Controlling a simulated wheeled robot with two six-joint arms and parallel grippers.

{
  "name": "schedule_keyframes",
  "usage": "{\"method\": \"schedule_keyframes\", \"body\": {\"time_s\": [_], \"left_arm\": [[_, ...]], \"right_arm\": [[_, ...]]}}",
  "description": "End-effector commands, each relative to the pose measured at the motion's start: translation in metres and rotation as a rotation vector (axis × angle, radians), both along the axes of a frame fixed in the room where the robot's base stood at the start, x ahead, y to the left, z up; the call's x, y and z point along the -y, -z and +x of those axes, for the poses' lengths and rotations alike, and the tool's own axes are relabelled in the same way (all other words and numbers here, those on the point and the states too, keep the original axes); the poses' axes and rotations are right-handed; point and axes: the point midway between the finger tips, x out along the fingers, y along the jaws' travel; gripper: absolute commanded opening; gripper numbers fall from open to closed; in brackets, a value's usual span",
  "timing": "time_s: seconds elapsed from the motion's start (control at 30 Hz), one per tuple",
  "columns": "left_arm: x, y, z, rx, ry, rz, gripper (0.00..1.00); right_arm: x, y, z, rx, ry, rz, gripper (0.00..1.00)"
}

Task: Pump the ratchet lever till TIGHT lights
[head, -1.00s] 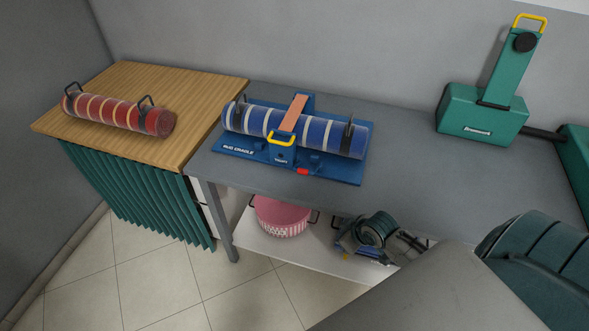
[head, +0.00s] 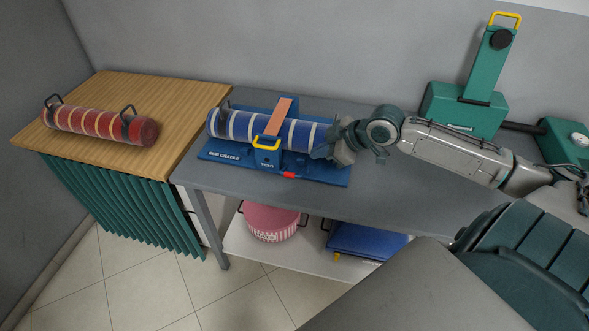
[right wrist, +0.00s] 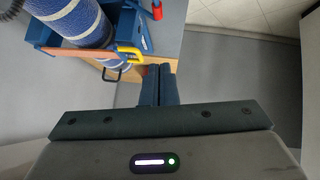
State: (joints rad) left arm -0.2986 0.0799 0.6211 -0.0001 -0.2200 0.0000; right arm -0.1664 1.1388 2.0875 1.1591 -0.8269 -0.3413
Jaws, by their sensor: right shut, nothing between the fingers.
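The blue rug cradle (head: 225,153) sits on the grey table and holds a blue rolled rug with pale bands (head: 240,126). An orange strap (head: 279,117) crosses the roll. The yellow-handled ratchet lever (head: 266,142) is at the strap's front end, above a blue box marked TIGHT (head: 267,161); I see no lit lamp there. My right gripper (head: 325,152) is in front of the roll's right end, right of the lever. In the right wrist view its fingers (right wrist: 159,78) are shut and empty, with the yellow handle (right wrist: 130,55) just beyond. My left gripper is out of view.
A red tab (head: 291,175) sticks out at the cradle's front. A red roll (head: 100,124) lies on the wooden table at left. A green machine with a yellow handle (head: 460,110) stands behind my right arm. A pink tub (head: 272,222) and blue item (head: 366,241) are on the lower shelf.

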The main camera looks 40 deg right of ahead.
Motion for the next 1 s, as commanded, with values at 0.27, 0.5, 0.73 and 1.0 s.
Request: {"method": "schedule_keyframes", "body": {"time_s": [0.27,0.5,0.73,1.0], "left_arm": [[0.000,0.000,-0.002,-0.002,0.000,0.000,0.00],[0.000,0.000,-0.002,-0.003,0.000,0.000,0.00],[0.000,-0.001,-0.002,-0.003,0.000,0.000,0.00],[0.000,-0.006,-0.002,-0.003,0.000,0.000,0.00]], "right_arm": [[0.000,0.000,0.000,0.000,0.001,0.001,0.00],[-0.002,0.006,0.005,0.003,0.004,0.004,0.00],[-0.010,0.017,0.017,0.003,0.002,0.005,0.00],[-0.019,0.034,0.033,0.001,0.003,0.006,0.00]]}}
